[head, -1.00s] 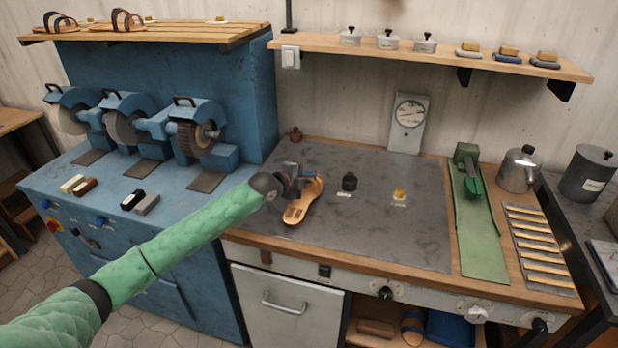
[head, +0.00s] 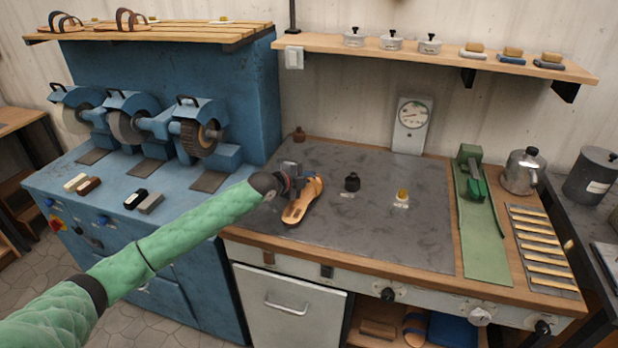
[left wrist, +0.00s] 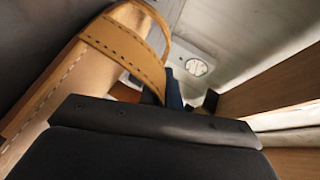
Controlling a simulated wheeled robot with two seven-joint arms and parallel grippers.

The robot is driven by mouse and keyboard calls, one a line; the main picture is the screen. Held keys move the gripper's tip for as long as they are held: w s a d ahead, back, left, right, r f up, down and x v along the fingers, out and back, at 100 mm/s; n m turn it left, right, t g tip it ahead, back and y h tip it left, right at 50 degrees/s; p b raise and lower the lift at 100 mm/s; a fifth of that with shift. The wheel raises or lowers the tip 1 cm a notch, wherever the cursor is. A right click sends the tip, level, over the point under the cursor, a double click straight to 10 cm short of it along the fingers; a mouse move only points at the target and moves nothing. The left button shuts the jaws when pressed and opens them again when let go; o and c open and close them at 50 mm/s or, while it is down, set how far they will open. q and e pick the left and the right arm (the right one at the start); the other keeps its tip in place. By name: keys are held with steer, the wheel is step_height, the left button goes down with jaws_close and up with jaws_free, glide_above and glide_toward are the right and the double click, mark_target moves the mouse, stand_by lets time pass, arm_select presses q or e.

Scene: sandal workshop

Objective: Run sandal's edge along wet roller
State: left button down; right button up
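A tan leather sandal (head: 302,208) is on or just above the grey worktop, its sole slanting from lower left to upper right. My left gripper (head: 291,183) is at the sandal's strap end and covers part of it. In the left wrist view the stitched strap (left wrist: 125,45) and pale sole (left wrist: 70,85) lie close against my dark gripper body; the fingertips are hidden, so its grip is unclear. A green device (head: 471,172), possibly the wet roller, stands at the back of a green strip on the right; its roller is too small to make out. My right gripper is not in view.
A small black pot (head: 352,182) and a yellow-topped item (head: 402,196) stand right of the sandal on the grey worktop (head: 390,235). A gauge (head: 411,125) stands behind. Blue grinding machines (head: 197,130) are left. Bare worktop lies in front of the small items.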

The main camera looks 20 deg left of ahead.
arm_select(q)
steer(key=shift+a, duration=0.3)
stand_by(1.3)
steer(key=shift+w+d+f+b, duration=0.1)
steer(key=shift+w+d+b, duration=0.25)
steer(key=shift+w+d, duration=0.4)
stand_by(0.3)
steer(key=shift+w+a, duration=0.1)
steer(key=shift+a, duration=0.15)
stand_by(0.9)
steer(key=shift+w+d, duration=0.25)
steer(key=shift+w, duration=0.25)
stand_by(0.5)
steer(key=shift+w+d+f, duration=0.1)
steer(key=shift+w+d, duration=0.15)
steer(key=shift+w, duration=0.2)
steer(key=shift+s, duration=0.1)
steer(key=shift+w+d+b, duration=0.25)
steer(key=shift+w+b, duration=0.4)
steer(key=shift+w, duration=0.2)
stand_by(0.4)
steer(key=shift+a, duration=0.1)
stand_by(1.3)
